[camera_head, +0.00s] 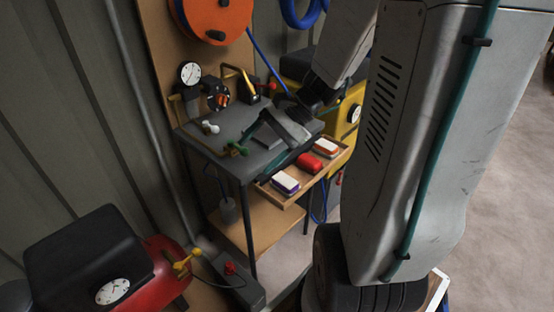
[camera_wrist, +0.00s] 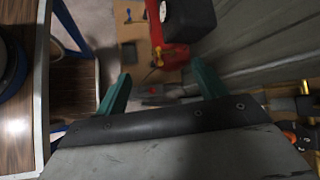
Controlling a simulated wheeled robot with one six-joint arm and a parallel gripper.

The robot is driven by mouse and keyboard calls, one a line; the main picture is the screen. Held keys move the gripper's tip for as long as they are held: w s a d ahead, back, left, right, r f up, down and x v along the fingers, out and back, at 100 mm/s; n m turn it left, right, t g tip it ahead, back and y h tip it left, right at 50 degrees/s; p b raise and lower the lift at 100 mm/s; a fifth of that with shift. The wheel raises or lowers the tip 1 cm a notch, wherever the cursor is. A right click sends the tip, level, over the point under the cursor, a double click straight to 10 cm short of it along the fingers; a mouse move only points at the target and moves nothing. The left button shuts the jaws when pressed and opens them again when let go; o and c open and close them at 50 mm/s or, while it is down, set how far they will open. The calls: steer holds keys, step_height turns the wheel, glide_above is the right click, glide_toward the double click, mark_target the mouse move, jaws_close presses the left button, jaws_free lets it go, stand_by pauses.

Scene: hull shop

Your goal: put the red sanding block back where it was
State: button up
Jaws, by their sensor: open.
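A red block (camera_head: 310,163) lies in the pulled-out drawer (camera_head: 265,190) under the workbench top. It sits between a white-topped purple block (camera_head: 285,182) and a white-topped orange-red block (camera_head: 326,147). No block shows in the wrist view.
The bench top (camera_head: 210,140) carries gauges, valve handles and small fittings. An orange reel (camera_head: 213,15) hangs above. A yellow machine (camera_head: 345,125) stands behind the drawer. A red compressor (camera_head: 160,270) stands at lower left and also shows in the wrist view (camera_wrist: 157,30).

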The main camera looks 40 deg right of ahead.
steer(key=s+a+r+n+g+h, duration=0.1)
steer(key=s+a+r+n+h, duration=0.2)
steer(key=s+n, duration=0.3)
steer(key=s+a+r+n+g+h, duration=0.1)
steer(key=s+a+r+n+h, duration=0.3)
steer(key=s+r+n+h, duration=0.1)
steer(key=shift+s+a+r+n+h, duration=0.2)
steer(key=shift+s+r+n+h, duration=0.25)
steer(key=shift+s+n, duration=1.05)
steer(key=shift+w+n, duration=0.4)
steer(key=shift+w, duration=0.05)
